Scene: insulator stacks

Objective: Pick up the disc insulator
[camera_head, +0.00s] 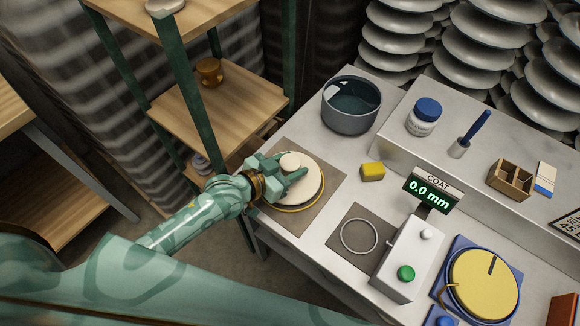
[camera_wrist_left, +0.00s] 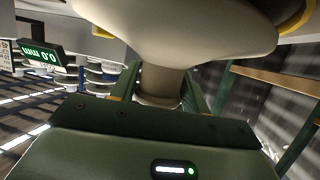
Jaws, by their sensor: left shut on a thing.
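The disc insulator (camera_head: 306,190) is a cream-white disc with a raised round cap. It is over a brown mat (camera_head: 322,222) with a yellow ring at the left end of the table. My left gripper (camera_head: 287,172) is shut on the insulator's cap. In the left wrist view the gripper (camera_wrist_left: 160,88) holds the narrow neck of the insulator (camera_wrist_left: 180,28), and the wide disc fills the top of the picture. Whether the disc touches the mat is hard to tell. My right gripper is not in view.
A grey pot (camera_head: 351,105) stands behind the mat, and a yellow sponge (camera_head: 373,172) lies to its right. A coating gauge (camera_head: 408,262) reading 0.0 mm and a grey mat with a ring (camera_head: 340,238) are further right. A wooden shelf (camera_head: 225,115) with green posts stands at the left.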

